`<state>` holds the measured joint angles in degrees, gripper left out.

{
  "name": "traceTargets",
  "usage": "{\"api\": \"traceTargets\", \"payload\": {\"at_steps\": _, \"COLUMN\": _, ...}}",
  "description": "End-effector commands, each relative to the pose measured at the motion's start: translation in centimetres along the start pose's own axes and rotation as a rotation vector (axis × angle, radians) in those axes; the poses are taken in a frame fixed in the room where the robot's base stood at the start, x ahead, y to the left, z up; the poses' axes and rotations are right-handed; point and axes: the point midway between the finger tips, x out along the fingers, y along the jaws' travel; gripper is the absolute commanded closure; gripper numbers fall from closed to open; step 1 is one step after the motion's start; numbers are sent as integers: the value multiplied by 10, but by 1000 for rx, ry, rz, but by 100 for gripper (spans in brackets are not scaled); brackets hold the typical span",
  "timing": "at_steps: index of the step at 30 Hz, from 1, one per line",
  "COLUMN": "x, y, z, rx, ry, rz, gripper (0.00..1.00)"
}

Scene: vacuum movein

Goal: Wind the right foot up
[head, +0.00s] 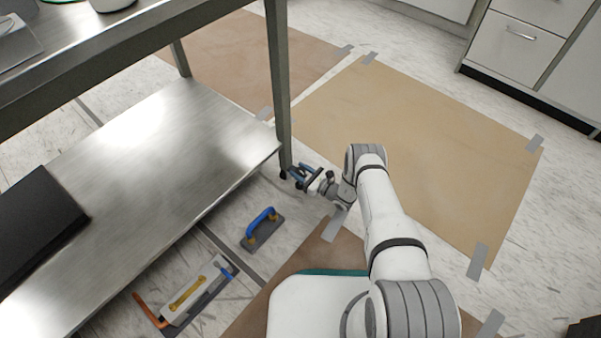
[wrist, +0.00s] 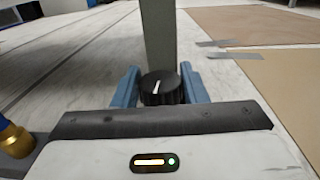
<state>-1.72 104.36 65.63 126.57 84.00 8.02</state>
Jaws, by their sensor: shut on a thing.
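The right foot (wrist: 161,89) is a black ribbed knob with a white mark on top, at the bottom of the steel table's leg (wrist: 158,35). My gripper (wrist: 160,88) has its two blue fingers on either side of the foot, shut on it. In the head view my gripper (head: 296,176) is at the base of the table's near right leg (head: 279,80), low by the floor. The foot is mostly hidden there behind the fingers. Whether the foot touches the floor is not clear.
The steel table's lower shelf (head: 150,160) is left of my gripper. A suction lifter with a blue handle (head: 262,226) and a tool with a yellow handle (head: 187,293) lie on the floor. Taped brown sheets (head: 420,140) cover the floor to the right.

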Motion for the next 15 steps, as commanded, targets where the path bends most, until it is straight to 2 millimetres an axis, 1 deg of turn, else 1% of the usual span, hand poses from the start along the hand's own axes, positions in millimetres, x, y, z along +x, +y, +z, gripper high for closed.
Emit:
{"api": "traceTargets", "payload": {"at_steps": 1, "x": -1, "y": -2, "z": -4, "rx": -1, "ry": -1, "rz": 17, "gripper": 84}}
{"api": "traceTargets", "payload": {"at_steps": 5, "x": -1, "y": -3, "z": -5, "rx": -3, "ry": -1, "rz": 97, "gripper": 84}}
{"api": "traceTargets", "payload": {"at_steps": 15, "x": -1, "y": -3, "z": -2, "rx": -3, "ry": 0, "rz": 375, "gripper": 84}}
